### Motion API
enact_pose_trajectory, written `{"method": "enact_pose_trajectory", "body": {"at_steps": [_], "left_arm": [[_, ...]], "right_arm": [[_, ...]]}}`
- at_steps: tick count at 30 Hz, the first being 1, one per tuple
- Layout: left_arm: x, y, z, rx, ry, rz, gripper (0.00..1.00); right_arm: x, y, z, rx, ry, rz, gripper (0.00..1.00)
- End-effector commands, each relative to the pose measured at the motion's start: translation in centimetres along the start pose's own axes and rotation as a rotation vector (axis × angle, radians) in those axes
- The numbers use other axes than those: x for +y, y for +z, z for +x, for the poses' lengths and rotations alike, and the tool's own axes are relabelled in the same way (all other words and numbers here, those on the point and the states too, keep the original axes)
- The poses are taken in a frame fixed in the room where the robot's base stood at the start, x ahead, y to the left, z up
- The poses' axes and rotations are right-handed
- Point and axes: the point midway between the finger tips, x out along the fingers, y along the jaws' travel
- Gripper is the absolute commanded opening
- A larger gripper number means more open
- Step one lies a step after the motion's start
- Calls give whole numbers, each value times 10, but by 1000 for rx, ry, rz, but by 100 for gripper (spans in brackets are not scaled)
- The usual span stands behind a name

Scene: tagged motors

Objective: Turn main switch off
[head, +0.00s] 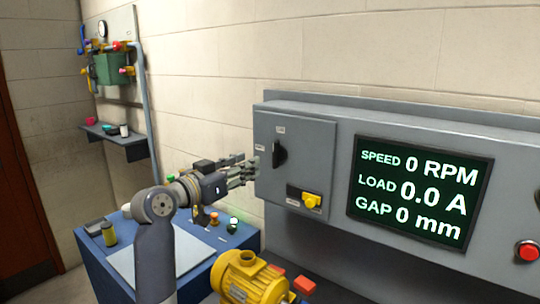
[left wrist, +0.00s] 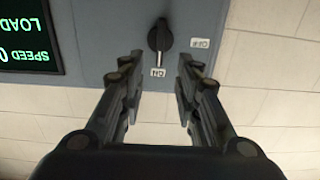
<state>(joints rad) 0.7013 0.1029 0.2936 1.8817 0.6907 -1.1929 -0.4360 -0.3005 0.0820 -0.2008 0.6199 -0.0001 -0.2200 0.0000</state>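The main switch is a black rotary knob (head: 279,153) on the grey door of the control cabinet. It also shows in the left wrist view (left wrist: 159,38), upside down, with its pointer toward the ON label (left wrist: 158,72). The OFF label (left wrist: 201,43) is a quarter turn to the side, on the left of the knob in the head view. My left gripper (head: 249,170) is open and empty, left of the knob and apart from it. In the left wrist view its two fingers (left wrist: 161,62) are spread on either side of the knob's line. My right gripper is not in view.
The display (head: 420,190) reads speed 0 RPM, load 0.0 A, gap 0 mm. A yellow lever (head: 311,201) sits below the knob; a red button (head: 527,251) is at far right. A yellow motor (head: 248,279) stands low, beside a blue bench (head: 99,279).

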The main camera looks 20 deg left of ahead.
Motion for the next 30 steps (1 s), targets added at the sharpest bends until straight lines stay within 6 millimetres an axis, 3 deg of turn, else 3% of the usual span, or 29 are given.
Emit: {"method": "enact_pose_trajectory", "body": {"at_steps": [5, 18, 30], "left_arm": [[1, -4, 17, 2, 4, -5, 30], [0, -4, 89, 1, 2, -4, 30], [0, -1, 107, 1, 0, -1, 30]], "right_arm": [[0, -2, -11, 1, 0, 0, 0], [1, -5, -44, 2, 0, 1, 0], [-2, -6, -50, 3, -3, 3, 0]]}}
